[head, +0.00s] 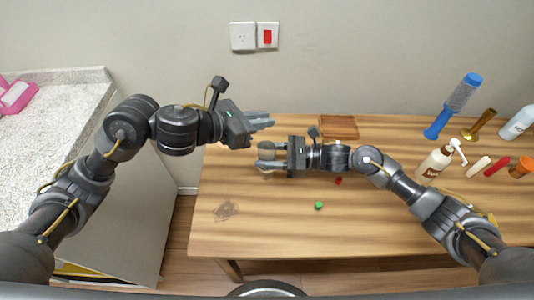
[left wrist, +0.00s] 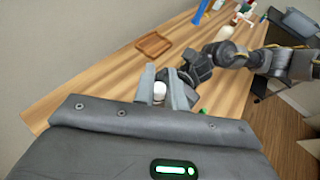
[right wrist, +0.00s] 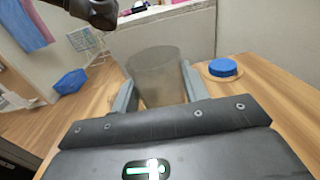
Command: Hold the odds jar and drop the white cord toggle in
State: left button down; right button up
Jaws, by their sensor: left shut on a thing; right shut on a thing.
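My right gripper (head: 264,158) is shut on the odds jar, a clear greyish cup that shows upright between the fingers in the right wrist view (right wrist: 156,74). The jar's mouth faces up in that view, and its contents cannot be made out. My left gripper (head: 264,122) is shut on the white cord toggle (left wrist: 159,91), a small white piece between its fingertips in the left wrist view. The toggle cannot be made out in the head view. In the head view the left fingertips are just beyond and above the right fingers in the picture.
A wooden tray (head: 338,122) lies at the table's back. A green piece (head: 319,205) and a red piece (head: 338,181) lie loose. A pump bottle (head: 437,163) and other items stand at the right. A blue disc (right wrist: 222,67) shows in the right wrist view. The table's front is clear.

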pick_arm(q)
jog(key=shift+f, duration=1.35)
jog(key=c, duration=1.4)
grip_release()
jog(key=shift+o, duration=0.2)
jog(key=v, duration=1.2)
